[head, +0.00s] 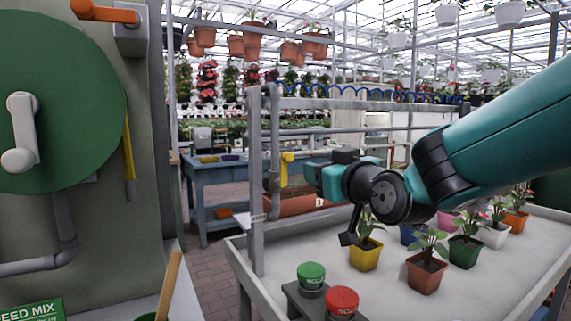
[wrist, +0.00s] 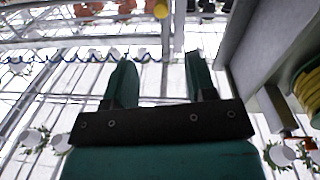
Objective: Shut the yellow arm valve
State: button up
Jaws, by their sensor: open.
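The valve (head: 287,158) shows a short yellow arm on an upright grey pipe, left of my gripper in the head view. Its arm appears to point mostly downward, but it is small there. My gripper (head: 316,174) is teal and black, just right of the valve and apart from it in the picture; the depth between them is hard to judge. In the wrist view my two teal fingers (wrist: 158,60) are spread with nothing between them. A small yellow round thing (wrist: 161,9) shows beyond them at the top edge; I cannot tell whether it belongs to the valve.
A white-topped bench (head: 390,285) with several potted plants lies below my arm. Green (head: 311,275) and red (head: 341,302) buttons stand at its front. A machine with a green wheel (head: 65,115) and an orange handle (head: 103,12) fills the left. A blue table (head: 218,172) stands behind.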

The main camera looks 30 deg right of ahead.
aim_at(290, 158)
jog(key=w+p, duration=0.4)
jog(key=w, duration=0.1)
jog(key=w+p, duration=0.5)
jog(key=w, duration=0.1)
jog(key=w+d+p, duration=0.1)
jog(key=w+p, duration=0.4)
jog(key=shift+w, duration=0.4)
